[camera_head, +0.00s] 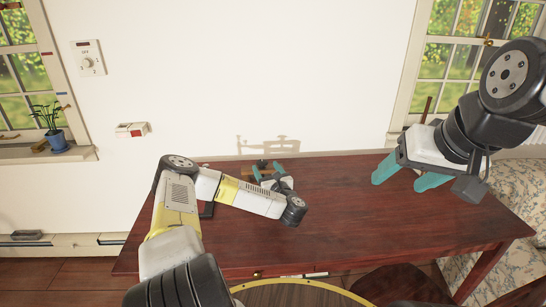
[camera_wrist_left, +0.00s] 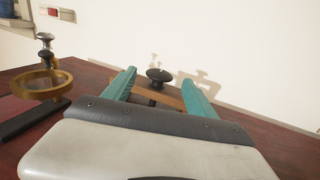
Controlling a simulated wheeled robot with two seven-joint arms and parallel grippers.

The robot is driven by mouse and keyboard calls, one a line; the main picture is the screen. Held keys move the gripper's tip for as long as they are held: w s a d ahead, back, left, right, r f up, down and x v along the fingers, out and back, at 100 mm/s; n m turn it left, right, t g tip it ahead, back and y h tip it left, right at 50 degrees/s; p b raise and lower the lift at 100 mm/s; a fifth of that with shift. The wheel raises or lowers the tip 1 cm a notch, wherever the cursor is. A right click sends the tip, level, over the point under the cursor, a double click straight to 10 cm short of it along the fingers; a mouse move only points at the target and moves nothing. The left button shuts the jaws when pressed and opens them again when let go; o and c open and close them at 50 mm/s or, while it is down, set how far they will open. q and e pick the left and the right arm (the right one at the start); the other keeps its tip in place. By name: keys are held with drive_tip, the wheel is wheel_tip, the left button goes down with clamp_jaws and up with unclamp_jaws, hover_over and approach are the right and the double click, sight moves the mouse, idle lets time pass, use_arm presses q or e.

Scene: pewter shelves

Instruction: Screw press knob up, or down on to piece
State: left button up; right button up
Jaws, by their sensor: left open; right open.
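The black press knob (camera_wrist_left: 159,76) stands on a short dark stem above a wooden press body (camera_wrist_left: 172,96) in the left wrist view. In the head view the knob (camera_head: 262,163) is a small dark shape at the back of the table. My left gripper (camera_head: 268,168) is open there, its teal fingers pointing toward the wall. In the left wrist view the knob shows between the two fingertips, with no visible contact. The lower press and any piece under it are hidden by the gripper. My right gripper (camera_head: 405,178) is open and empty above the table's right side.
The dark red table (camera_head: 350,215) is largely clear at its middle and right. A brass ring-shaped object (camera_wrist_left: 42,84) with a dark knob stands left of the press in the left wrist view. The white wall (camera_head: 270,80) rises just behind the table. A chair (camera_head: 400,285) stands in front.

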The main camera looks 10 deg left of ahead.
sight(258, 164)
use_arm(q)
drive_tip(key=x, duration=0.5)
drive_tip(key=shift+w+a, duration=0.2)
drive_tip(key=shift+w, duration=0.1)
drive_tip(key=c, duration=1.4)
drive_tip(key=m+t+h, duration=0.2)
drive_tip(key=m+h, duration=0.1)
drive_tip(key=h, duration=0.1)
drive_tip(key=shift+a, duration=0.15)
drive_tip(key=m+h, duration=0.1)
drive_tip(key=h, duration=0.2)
drive_tip(key=m+h, duration=0.2)
drive_tip(key=shift+m+t+h, duration=0.3)
drive_tip(key=shift+h, duration=0.1)
drive_tip(key=shift+f+m+g+h, duration=0.1)
drive_tip(key=shift+m+g+h, duration=0.2)
drive_tip(key=shift+m+h, duration=0.9)
drive_tip(key=shift+m+g+h, duration=0.3)
drive_tip(key=shift+m+h, duration=0.4)
drive_tip(key=shift+h, duration=1.3)
